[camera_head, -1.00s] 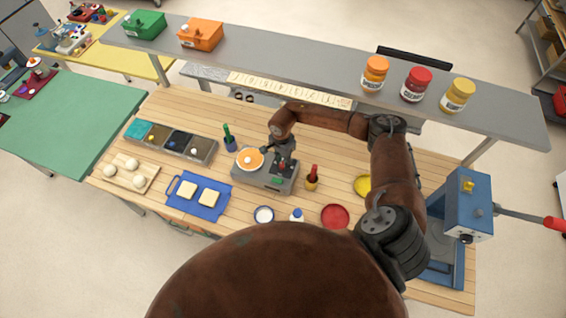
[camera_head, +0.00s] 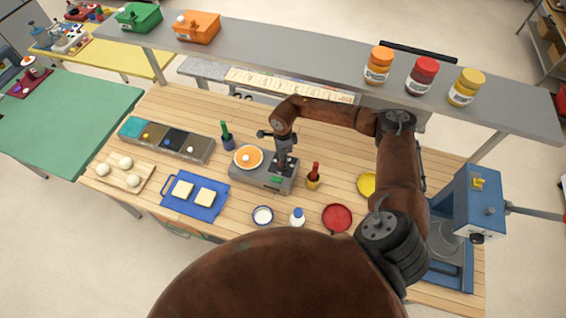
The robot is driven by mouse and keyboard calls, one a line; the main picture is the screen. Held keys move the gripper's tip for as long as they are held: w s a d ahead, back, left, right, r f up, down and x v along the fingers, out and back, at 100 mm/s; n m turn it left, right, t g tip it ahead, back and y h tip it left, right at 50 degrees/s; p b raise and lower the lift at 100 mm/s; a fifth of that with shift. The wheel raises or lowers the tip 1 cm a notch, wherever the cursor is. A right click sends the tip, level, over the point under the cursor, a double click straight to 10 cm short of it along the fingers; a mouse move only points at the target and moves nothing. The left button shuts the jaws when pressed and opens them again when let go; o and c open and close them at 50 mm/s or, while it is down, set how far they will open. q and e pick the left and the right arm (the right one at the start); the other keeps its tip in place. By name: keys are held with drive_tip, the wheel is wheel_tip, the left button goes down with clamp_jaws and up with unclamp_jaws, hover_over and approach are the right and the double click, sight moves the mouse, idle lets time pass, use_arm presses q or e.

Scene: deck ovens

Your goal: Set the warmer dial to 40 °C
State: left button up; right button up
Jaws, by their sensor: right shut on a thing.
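The warmer (camera_head: 250,179) is a grey box on the wooden bench, with a round orange-and-white top on its left part and a small green patch on its front right. My right gripper (camera_head: 283,168) points down at the right part of the warmer's top. It is shut on the dial, which it mostly hides. The dial's setting and markings cannot be read from here. My left gripper is not in view.
A blue board (camera_head: 212,209) lies front left, and a blue press (camera_head: 478,205) stands far right.

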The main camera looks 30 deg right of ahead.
drive_tip(key=shift+m+b, duration=0.3)
drive_tip(key=shift+m, duration=0.5)
drive_tip(key=o, duration=1.2)
drive_tip(key=shift+c, duration=0.2)
wheel_tip(320, 180, up, 12)
drive_tip(key=shift+w, duration=0.15)
